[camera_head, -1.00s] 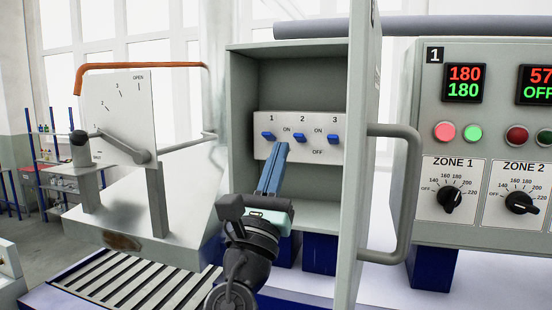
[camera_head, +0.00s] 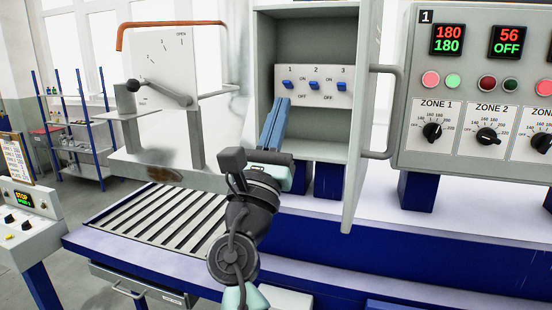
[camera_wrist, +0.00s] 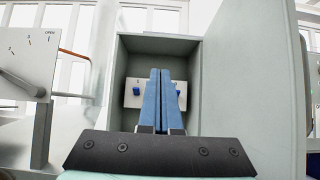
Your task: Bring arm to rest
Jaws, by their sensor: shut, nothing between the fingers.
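My gripper (camera_head: 284,101) reaches up and forward in front of the open switch cabinet in the head view, its two long blue fingers together and empty. In the wrist view my gripper (camera_wrist: 160,72) points into the cabinet, and its fingers cover part of the switch panel. The white switch panel (camera_head: 312,97) carries three blue switches numbered 1 to 3. Switch 1 (camera_head: 287,84) is just above the fingertips in the head view. I cannot tell whether the fingers touch the panel.
The open cabinet door (camera_head: 362,120) with its grey handle (camera_head: 397,110) stands right of my arm. A lever plate (camera_head: 165,72) is on the left, above a slatted bed (camera_head: 150,215). The zone panel (camera_head: 470,150) is at right, a STOP console (camera_head: 25,220) at far left.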

